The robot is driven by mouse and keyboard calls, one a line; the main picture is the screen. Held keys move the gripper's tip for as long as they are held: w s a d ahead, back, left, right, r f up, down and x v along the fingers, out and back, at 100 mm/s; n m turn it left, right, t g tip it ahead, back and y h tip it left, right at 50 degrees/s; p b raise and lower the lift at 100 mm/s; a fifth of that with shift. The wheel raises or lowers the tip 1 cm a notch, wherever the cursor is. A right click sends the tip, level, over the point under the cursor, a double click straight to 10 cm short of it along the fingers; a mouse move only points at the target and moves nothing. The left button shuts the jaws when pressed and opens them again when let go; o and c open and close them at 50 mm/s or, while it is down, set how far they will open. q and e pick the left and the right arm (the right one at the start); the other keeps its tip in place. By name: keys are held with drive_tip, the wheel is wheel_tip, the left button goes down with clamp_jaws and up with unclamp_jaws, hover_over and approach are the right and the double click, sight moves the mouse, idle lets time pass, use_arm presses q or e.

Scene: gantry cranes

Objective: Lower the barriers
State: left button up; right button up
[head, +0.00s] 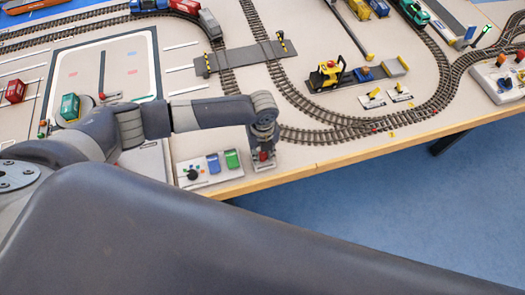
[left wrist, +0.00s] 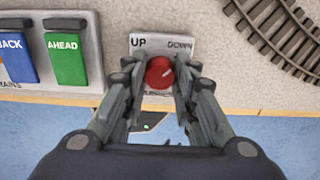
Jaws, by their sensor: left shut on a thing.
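A red knob (left wrist: 159,72) sits on a small white plate (left wrist: 144,42) marked UP on the left and DOWN on the right. A pale mark on the knob points to the right and slightly up. My left gripper (left wrist: 160,80) is shut on the knob, one finger on each side. In the head view the left gripper (head: 264,150) is at the table's front edge, over the plate. The level crossing (head: 243,57) has small striped barriers, one at its left end (head: 207,66) and one at its right (head: 282,42); both look roughly upright, but they are small. My right gripper is out of view.
Rail track (head: 330,133) runs close on the right. A yellow vehicle (head: 327,74) stands beyond. The table edge (head: 330,160) is near.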

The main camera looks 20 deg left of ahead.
sight(263, 155)
use_arm(q)
drive_tip(key=o, duration=1.1)
wheel_tip(263, 155, up, 12)
drive_tip(key=shift+s, duration=0.1)
